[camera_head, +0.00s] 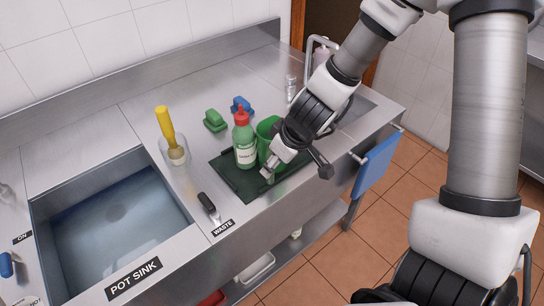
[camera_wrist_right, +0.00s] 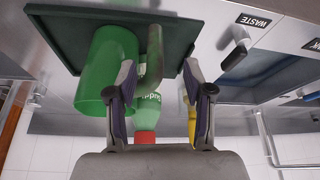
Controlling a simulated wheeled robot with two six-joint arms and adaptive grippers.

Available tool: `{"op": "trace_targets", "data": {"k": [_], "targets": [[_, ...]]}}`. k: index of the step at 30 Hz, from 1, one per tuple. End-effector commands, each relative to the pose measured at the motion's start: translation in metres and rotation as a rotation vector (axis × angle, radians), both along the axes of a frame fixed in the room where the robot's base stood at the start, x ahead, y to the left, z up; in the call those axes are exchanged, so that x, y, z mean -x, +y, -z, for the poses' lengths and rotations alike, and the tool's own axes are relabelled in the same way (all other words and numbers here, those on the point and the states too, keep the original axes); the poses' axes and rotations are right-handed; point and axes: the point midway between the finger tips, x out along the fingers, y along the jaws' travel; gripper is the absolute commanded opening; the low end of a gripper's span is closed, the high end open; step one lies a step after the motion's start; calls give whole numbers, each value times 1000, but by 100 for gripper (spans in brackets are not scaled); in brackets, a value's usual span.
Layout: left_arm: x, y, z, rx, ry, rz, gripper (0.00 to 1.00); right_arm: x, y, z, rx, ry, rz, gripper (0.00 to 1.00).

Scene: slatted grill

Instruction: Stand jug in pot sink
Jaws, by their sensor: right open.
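The green jug (camera_head: 268,130) stands on a dark green tray on the counter, partly hidden behind my right arm. In the right wrist view the jug (camera_wrist_right: 108,65) shows upside down, with its handle (camera_wrist_right: 153,58) between the fingers. My right gripper (camera_wrist_right: 158,75) is open, one finger on each side of the handle; contact cannot be told. In the head view the right gripper (camera_head: 272,170) is low at the tray's front edge. The pot sink (camera_head: 182,238) is at the left, a steel basin holding bluish water, labelled on its front. My left gripper is not in view.
The tray (camera_head: 238,188) also holds a green bottle with a red cap (camera_head: 244,140), close beside the jug. A blue cloth (camera_head: 377,162) hangs at the right.

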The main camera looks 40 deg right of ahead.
Motion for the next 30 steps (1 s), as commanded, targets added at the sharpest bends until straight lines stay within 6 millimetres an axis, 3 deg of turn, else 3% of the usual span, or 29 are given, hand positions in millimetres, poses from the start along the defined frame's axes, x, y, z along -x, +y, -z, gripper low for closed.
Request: {"op": "trace_targets", "data": {"k": [7, 15, 16, 20, 30], "targets": [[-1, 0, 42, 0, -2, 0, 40, -18, 0, 45, 2, 1, -1, 52], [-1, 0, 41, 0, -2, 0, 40, -22, 2, 44, 2, 1, -1, 52], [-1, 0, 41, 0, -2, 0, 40, -22, 2, 44, 2, 1, -1, 45], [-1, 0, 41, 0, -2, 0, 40, -21, 2, 45, 2, 1, -1, 0], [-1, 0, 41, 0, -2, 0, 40, -22, 1, 44, 2, 1, -1, 0]]}}
